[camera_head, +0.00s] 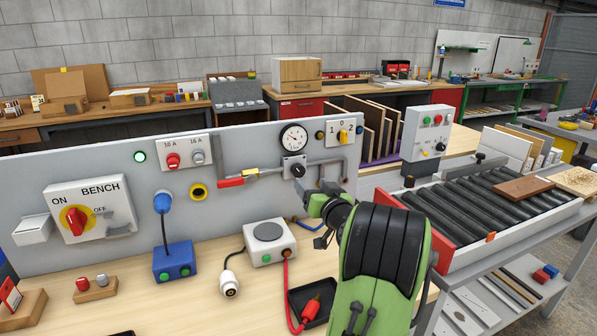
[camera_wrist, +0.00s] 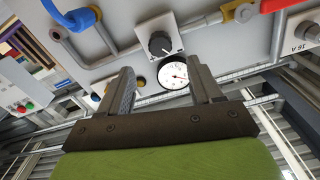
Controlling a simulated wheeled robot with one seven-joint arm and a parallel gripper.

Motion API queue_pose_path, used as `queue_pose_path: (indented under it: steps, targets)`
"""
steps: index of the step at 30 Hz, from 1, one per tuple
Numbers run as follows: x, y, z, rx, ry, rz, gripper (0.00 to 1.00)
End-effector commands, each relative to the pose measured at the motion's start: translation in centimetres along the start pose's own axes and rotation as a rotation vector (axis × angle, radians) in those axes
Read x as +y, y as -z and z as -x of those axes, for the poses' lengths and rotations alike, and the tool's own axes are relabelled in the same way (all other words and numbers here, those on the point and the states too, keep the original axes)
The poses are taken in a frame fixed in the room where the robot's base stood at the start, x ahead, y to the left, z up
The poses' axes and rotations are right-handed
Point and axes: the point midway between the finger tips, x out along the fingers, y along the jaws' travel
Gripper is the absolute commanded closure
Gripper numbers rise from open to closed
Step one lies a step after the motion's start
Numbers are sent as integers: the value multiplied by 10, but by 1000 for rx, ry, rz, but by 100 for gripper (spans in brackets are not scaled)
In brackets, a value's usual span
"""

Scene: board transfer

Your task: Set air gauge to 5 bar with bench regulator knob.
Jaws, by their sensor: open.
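The air gauge (camera_head: 293,137) is a round white dial with a black rim on the grey panel; its scale is too small to read. The regulator knob (camera_head: 294,168) is black, on a pale square plate just below the gauge. In the wrist view, which is upside down, the knob (camera_wrist: 160,44) shows above the gauge (camera_wrist: 173,73). My gripper (camera_head: 323,188) is in front of the panel, right of and below the knob. In the wrist view my gripper (camera_wrist: 164,72) is open and empty, its fingers apart, with the knob beyond the fingertips.
A grey pipe with a red-and-yellow valve handle (camera_head: 237,177) runs left of the knob, and more pipe lies to its right. A 1-0-2 selector (camera_head: 343,133) is at upper right. A hotplate box (camera_head: 269,242) and a black tray (camera_head: 318,304) stand on the bench below.

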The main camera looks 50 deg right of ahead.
Motion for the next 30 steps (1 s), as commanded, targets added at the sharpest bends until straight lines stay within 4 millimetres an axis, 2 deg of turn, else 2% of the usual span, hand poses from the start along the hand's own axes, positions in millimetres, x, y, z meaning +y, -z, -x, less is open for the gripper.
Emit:
queue_pose_path:
  steps: [3, 9, 13, 20, 30]
  targets:
    - [-2, 1, -31, -1, 5, 0, 36]
    - [-1, 0, -68, -1, 3, 0, 36]
    - [-1, -1, -77, -2, 1, -1, 36]
    - [0, -1, -78, -2, 1, -1, 36]
    - [0, -1, -78, -2, 1, -1, 88]
